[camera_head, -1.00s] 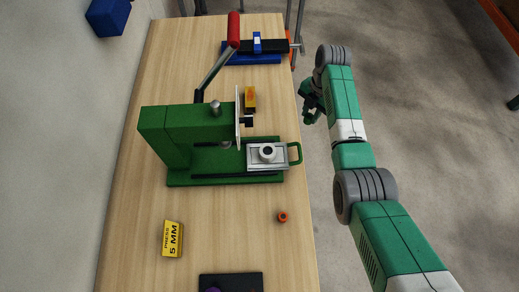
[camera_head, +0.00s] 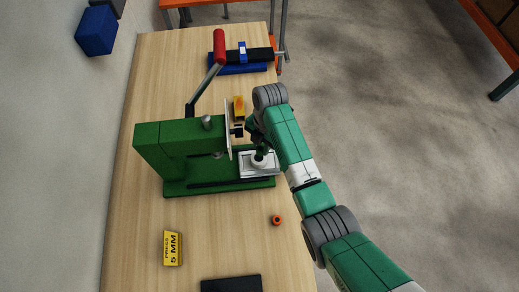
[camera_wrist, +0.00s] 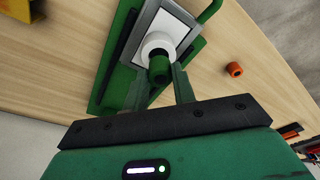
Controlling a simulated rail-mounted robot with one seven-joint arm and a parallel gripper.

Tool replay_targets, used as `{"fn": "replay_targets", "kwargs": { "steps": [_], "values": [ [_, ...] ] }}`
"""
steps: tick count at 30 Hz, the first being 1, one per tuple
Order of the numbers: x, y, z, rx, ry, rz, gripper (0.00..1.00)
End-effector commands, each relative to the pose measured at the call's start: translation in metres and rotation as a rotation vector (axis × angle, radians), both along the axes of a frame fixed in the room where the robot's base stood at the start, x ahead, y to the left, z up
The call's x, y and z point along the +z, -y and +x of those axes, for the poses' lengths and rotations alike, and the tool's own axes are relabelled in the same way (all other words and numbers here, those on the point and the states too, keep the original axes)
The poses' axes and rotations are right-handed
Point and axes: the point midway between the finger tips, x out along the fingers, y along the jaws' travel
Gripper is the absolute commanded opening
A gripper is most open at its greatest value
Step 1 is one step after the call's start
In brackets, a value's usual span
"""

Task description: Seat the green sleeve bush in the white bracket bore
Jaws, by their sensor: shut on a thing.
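The white bracket (camera_head: 259,161) sits on a grey plate (camera_head: 244,172) on the green press's sliding base. In the wrist view the bracket is a round white boss (camera_wrist: 160,42) on a framed white plate. My gripper (camera_wrist: 160,80) is shut on the green sleeve bush (camera_wrist: 158,68). The bush overlaps the near side of the boss; I cannot tell whether it touches the boss or is still above it. In the head view my gripper (camera_head: 260,147) is over the bracket, with the bush hard to make out.
The green press (camera_head: 165,150) with its red-handled lever (camera_head: 219,47) and clear guard stands left of my gripper. An orange ring (camera_head: 277,220), a yellow 5 mm block (camera_head: 172,248) and a dark mat (camera_head: 231,285) lie nearer. A blue vise (camera_head: 243,69) is at the back.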

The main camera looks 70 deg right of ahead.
Motion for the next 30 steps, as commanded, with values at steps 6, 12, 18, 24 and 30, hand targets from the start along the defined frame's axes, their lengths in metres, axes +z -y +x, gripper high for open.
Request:
{"fn": "replay_targets", "kwargs": {
  "steps": [6,12,18,24,30],
  "values": [
    [-0.031,-0.008,0.004,0.0,-0.002,0.002,0.01],
    [-0.037,-0.008,0.004,0.001,-0.002,0.001,0.0],
    [-0.038,-0.008,0.004,0.001,-0.001,0.002,0.48],
    [-0.036,-0.007,0.004,0.001,-0.001,0.0,0.48],
    [-0.011,-0.003,0.004,0.001,0.002,-0.003,0.48]
  ]
}}
